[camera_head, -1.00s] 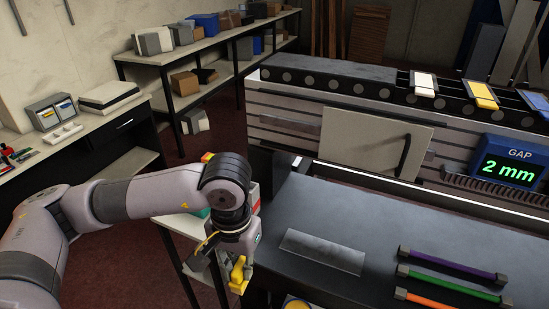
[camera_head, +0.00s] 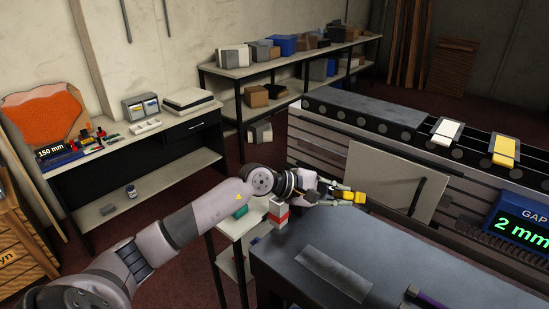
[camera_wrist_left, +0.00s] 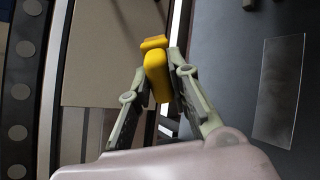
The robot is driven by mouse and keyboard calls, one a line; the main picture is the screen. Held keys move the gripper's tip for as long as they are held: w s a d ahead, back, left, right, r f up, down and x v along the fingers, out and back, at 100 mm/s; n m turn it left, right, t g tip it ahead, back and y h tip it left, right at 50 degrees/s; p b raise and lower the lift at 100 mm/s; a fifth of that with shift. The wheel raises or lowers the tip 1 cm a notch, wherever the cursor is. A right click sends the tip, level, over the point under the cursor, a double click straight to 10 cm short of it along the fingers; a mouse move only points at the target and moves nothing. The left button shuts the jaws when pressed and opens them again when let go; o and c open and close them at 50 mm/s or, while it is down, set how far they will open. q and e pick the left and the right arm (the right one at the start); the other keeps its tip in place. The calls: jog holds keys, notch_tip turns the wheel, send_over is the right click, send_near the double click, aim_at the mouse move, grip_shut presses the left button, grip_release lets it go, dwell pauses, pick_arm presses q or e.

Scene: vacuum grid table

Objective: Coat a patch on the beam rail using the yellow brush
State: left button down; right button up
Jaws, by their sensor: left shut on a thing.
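My left gripper (camera_head: 345,196) is shut on the yellow brush (camera_head: 355,198) and holds it out level, near the back left of the dark table. In the left wrist view the brush (camera_wrist_left: 157,75) sits between the two grey fingers (camera_wrist_left: 156,84), with its yellow end beyond the tips. Its bristles cannot be made out. The brush is over or in front of this area, with no clear contact. My right gripper is out of view.
The dark table (camera_head: 400,245) carries a flat grey plate (camera_head: 333,272) and a purple bar (camera_head: 428,300). Behind stands a slatted machine with a leaning panel (camera_head: 395,182) and a GAP display (camera_head: 520,225). A small stand (camera_head: 238,228) is below my left arm.

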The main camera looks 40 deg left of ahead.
pick_arm(q)
jog(key=w+a+n+t+y+p, duration=0.2)
jog(key=a+n+t+y, duration=0.55)
jog(key=a, duration=1.35)
jog(key=w, duration=0.1)
jog(key=w+b, duration=0.1)
jog(key=w, duration=0.1)
jog(key=w+b, duration=0.1)
jog(key=w, duration=0.1)
jog(key=shift+w+d+r, duration=0.15)
jog(key=shift+d, duration=0.25)
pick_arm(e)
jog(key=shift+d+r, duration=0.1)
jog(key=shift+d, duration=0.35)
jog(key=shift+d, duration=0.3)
pick_arm(q)
jog(key=shift+w+b, duration=0.6)
jog(key=shift+w, duration=0.3)
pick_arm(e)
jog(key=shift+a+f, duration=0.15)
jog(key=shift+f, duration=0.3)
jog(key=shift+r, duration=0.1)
